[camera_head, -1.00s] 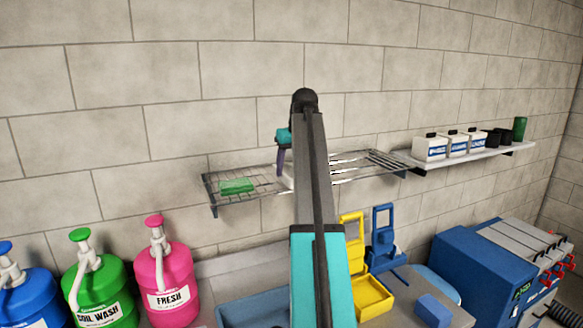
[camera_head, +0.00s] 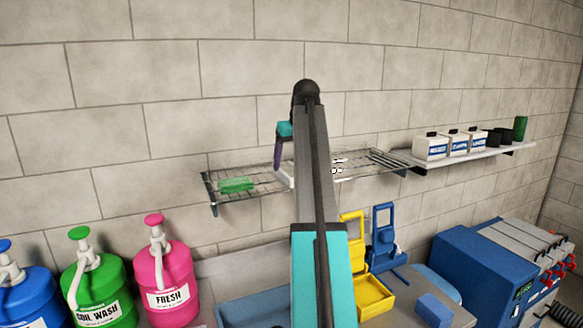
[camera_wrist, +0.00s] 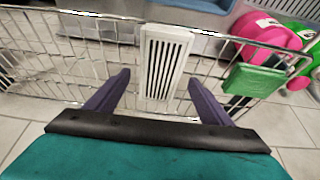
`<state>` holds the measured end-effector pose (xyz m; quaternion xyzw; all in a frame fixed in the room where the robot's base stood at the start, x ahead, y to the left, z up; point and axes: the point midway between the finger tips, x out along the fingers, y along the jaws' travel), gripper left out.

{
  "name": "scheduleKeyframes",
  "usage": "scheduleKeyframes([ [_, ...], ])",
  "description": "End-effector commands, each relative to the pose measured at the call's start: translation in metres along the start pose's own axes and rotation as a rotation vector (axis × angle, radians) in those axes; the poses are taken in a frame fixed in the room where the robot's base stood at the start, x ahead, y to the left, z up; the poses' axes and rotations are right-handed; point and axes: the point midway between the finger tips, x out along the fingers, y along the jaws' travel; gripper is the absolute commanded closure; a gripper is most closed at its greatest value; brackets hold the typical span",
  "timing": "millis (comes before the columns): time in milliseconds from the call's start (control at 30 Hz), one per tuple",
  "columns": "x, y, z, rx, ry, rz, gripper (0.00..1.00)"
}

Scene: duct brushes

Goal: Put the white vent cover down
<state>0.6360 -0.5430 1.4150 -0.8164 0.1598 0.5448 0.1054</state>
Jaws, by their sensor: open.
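The white vent cover (camera_wrist: 165,62) is a slotted rectangular panel. In the wrist view it lies on the wire rack (camera_wrist: 75,62), between the two purple fingers. My gripper (camera_wrist: 158,77) is open, with a visible gap between each finger and the cover. In the head view my gripper (camera_head: 278,153) is over the wall-mounted wire rack (camera_head: 262,190), largely hidden behind my arm. Only a small white edge of the cover (camera_head: 286,172) shows beside the arm there.
A green block (camera_head: 236,185) lies on the rack's left end, beside the cover. Pink (camera_head: 168,280) and green (camera_head: 95,290) jugs stand below left. The wall is close behind the rack.

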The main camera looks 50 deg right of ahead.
Motion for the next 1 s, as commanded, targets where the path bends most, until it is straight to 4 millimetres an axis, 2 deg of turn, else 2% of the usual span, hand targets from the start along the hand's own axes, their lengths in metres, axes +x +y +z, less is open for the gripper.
scheduleKeyframes([
  [700,-0.087,0.001,-0.001,0.001,0.002,0.000,0.25],
  [1000,-0.101,0.000,0.000,0.001,0.000,0.000,0.25],
])
